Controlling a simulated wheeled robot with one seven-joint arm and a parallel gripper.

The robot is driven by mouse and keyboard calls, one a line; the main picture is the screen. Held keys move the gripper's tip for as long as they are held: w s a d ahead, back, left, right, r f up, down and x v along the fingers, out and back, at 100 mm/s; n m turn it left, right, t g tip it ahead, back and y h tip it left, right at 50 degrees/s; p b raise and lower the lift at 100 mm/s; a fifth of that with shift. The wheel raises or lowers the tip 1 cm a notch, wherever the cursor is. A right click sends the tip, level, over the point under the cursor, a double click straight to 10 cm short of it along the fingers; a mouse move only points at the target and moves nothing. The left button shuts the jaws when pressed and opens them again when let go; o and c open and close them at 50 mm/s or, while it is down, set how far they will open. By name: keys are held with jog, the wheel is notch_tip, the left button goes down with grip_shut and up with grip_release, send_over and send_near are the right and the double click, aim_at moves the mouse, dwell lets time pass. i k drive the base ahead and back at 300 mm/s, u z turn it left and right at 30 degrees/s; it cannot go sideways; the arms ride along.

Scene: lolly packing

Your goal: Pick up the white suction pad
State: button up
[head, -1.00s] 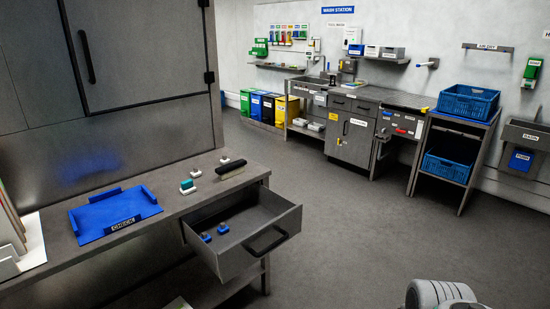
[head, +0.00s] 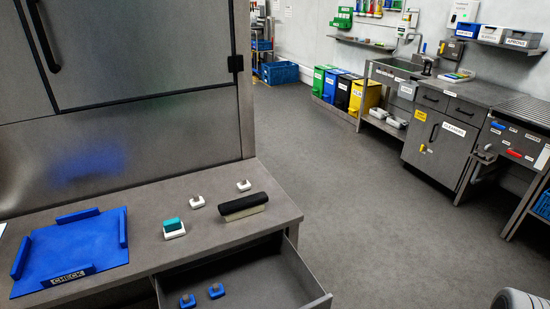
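Two small white pads with notched grey tops, which look like suction pads, rest on the steel worktop. One white suction pad (head: 197,203) is near the middle of the top, and the other white suction pad (head: 243,186) is farther back and to the right. They stand apart from each other. A white block with a teal top (head: 174,229) sits in front of them. Two similar blue pads, the left one (head: 187,301) and the right one (head: 217,291), lie in the open drawer (head: 309,279). My gripper is not in view.
A blue CHECK tray (head: 75,252) is at the left on the worktop (head: 140,202). The drawer juts out in front. The floor (head: 370,215) to the right is clear up to the wash station.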

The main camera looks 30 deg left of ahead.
aim_at(244, 186)
jog(key=i, duration=3.25)
jog(key=u, duration=4.8)
jog(key=i, duration=0.5)
